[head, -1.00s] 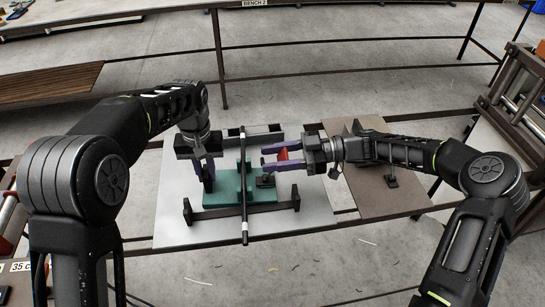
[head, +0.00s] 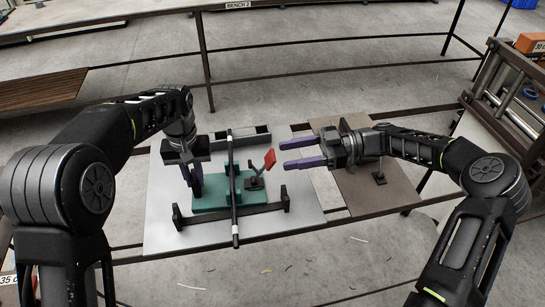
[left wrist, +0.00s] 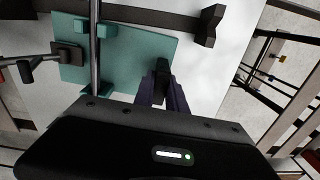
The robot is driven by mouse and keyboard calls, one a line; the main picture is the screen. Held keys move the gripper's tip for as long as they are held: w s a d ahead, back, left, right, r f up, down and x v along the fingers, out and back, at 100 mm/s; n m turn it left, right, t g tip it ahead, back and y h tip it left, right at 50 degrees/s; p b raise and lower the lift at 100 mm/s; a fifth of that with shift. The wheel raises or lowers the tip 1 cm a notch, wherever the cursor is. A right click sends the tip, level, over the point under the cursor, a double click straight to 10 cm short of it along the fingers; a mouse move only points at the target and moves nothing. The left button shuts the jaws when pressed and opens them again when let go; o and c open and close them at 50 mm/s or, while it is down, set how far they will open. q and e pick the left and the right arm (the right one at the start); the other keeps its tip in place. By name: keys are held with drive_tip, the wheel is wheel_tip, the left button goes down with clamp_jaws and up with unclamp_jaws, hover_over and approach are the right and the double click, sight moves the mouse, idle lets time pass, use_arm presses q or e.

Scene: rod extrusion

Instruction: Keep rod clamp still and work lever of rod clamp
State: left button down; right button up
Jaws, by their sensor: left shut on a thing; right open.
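The rod clamp has a green base (head: 210,203), which also shows in the left wrist view (left wrist: 135,50). Its lever ends in a red handle (head: 269,160) that stands up and tilts at the right side of the base. A long dark rod (head: 232,175) lies across the clamp. My left gripper (head: 193,184) is shut on a black upright grip (left wrist: 161,80) at the left side of the base. My right gripper (head: 300,152) is open and empty, its purple fingers pointing left, a short gap right of the red handle.
A dark bar stand (head: 270,209) lies in front of the base and another dark bar (head: 262,138) behind it. The light panel (head: 305,205) is bare to the right.

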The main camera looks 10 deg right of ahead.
drive_tip(key=d, duration=0.4)
drive_tip(key=shift+s+r, duration=0.15)
drive_tip(key=shift+r, duration=0.1)
use_arm(q)
drive_tip(key=c, duration=1.3)
unclamp_jaws()
drive_tip(key=shift+o, duration=0.3)
drive_tip(key=o, duration=0.4)
drive_tip(key=shift+o, duration=0.2)
drive_tip(key=shift+r, duration=0.25)
drive_tip(key=shift+r, duration=3.3)
